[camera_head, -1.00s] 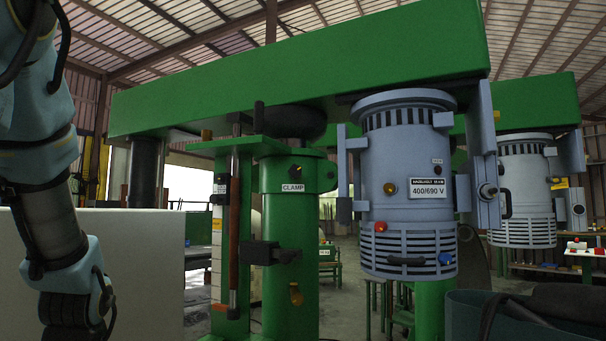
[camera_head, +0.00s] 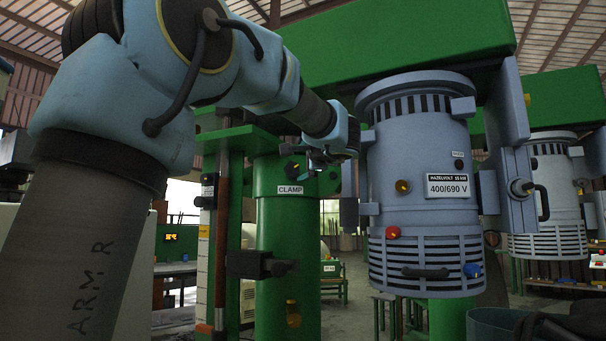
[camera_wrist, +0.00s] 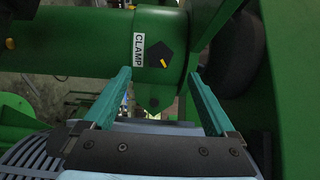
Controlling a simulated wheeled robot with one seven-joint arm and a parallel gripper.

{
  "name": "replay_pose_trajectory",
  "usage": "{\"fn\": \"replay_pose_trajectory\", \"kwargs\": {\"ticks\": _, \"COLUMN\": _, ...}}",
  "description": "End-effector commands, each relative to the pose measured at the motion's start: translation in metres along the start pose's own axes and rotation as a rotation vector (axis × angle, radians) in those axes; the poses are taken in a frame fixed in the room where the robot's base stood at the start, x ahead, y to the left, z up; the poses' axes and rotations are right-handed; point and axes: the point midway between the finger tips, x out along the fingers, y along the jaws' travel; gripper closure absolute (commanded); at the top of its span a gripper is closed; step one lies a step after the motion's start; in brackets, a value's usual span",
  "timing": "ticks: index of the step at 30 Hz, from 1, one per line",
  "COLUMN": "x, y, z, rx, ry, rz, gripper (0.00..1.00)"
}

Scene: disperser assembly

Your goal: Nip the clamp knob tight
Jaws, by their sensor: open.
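The clamp knob (camera_wrist: 160,54) is a dark, angular knob with a yellow mark, on the green column beside the white CLAMP label (camera_wrist: 139,50). In the head view the knob (camera_head: 292,168) sits just above the CLAMP label (camera_head: 290,190). My gripper (camera_wrist: 160,73) is open and empty; in the wrist view its two teal fingers point towards the column, one on each side of the knob's line. The fingertips appear short of the knob; the exact gap is hard to tell. In the head view my gripper (camera_head: 328,158) is right of the knob, partly hidden by my wrist.
The grey-blue motor (camera_head: 422,190) hangs close to the right of my gripper. The green beam (camera_head: 400,40) runs overhead. A black block with a handle (camera_head: 258,265) juts from the column lower down.

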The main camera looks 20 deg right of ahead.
Motion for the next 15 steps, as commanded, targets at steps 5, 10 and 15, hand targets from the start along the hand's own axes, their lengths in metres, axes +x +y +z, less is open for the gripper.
{"fn": "replay_pose_trajectory", "kwargs": {"ticks": 5, "x": 0.024, "y": -0.003, "z": 0.0, "rx": 0.004, "ry": -0.003, "rz": 0.001, "gripper": 0.09}}
{"fn": "replay_pose_trajectory", "kwargs": {"ticks": 10, "x": 0.058, "y": -0.003, "z": 0.001, "rx": 0.004, "ry": -0.004, "rz": 0.002, "gripper": 0.09}}
{"fn": "replay_pose_trajectory", "kwargs": {"ticks": 15, "x": 0.085, "y": -0.002, "z": 0.001, "rx": 0.004, "ry": -0.003, "rz": 0.002, "gripper": 0.09}}
